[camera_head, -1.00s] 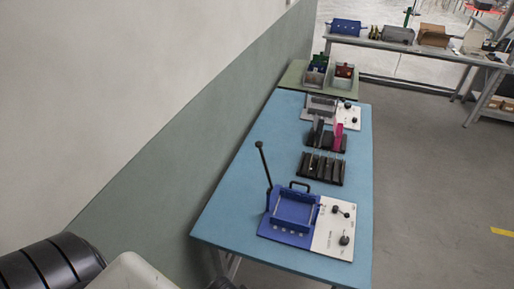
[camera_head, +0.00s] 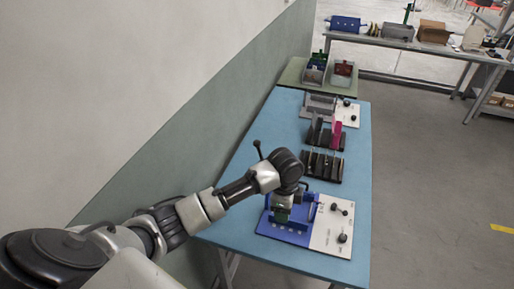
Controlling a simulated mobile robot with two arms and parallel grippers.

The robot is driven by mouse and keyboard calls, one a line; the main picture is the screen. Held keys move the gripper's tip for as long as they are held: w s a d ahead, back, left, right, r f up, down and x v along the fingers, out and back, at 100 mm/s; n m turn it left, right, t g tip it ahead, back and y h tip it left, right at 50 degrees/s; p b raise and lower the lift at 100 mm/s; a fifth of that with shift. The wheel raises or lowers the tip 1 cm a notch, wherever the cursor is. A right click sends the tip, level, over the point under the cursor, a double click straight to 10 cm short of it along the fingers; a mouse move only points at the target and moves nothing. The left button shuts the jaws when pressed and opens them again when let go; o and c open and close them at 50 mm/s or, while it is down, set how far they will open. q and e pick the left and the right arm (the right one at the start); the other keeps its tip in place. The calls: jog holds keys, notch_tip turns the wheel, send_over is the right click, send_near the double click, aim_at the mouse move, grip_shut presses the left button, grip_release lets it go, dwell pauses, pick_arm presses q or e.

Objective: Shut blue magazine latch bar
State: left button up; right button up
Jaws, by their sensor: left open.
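The blue magazine (camera_head: 301,216) stands on a blue and white base plate (camera_head: 328,226) near the front of the blue table. Its latch bar (camera_head: 258,149) is a dark rod with a round knob; its top shows upright behind my arm, and the rest is hidden. My left arm reaches in from the left. My left gripper (camera_head: 281,216) points down over the left part of the blue magazine and is open. The arm and gripper hide much of the magazine, and I cannot tell whether the fingers touch it. My right gripper is not in view.
Black knobs (camera_head: 342,238) sit on the white part of the plate. A black slotted rack (camera_head: 322,167), a second rack with a pink piece (camera_head: 338,132) and a grey fixture (camera_head: 319,103) stand farther back. A wall runs along the left.

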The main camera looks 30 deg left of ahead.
aim_at(257, 145)
pick_arm(q)
jog(key=w+a+r+m, duration=0.1)
jog(key=w+a+r, duration=0.2)
jog(key=r, duration=0.4)
jog(key=w+a+r+m+g, duration=0.1)
jog(key=w+a+r, duration=0.1)
jog(key=a+r, duration=0.4)
jog(key=w+a+r+m, duration=0.1)
jog(key=w+a+r, duration=0.2)
jog(key=r, duration=0.4)
jog(key=shift+w+a+r+g+y, duration=0.15)
jog(key=shift+a+r+y, duration=0.05)
jog(key=shift+a, duration=0.2)
jog(key=shift+w+a+r+g+y, duration=0.15)
jog(key=shift+a+r+y, duration=0.05)
jog(key=shift+a, duration=0.25)
jog(key=f+p, duration=0.1)
jog(key=f, duration=0.2)
jog(key=s+f+p, duration=0.1)
jog(key=f, duration=0.3)
jog(key=f+p, duration=0.1)
jog(key=f, duration=0.2)
jog(key=shift+s+f, duration=0.2)
grip_shut()
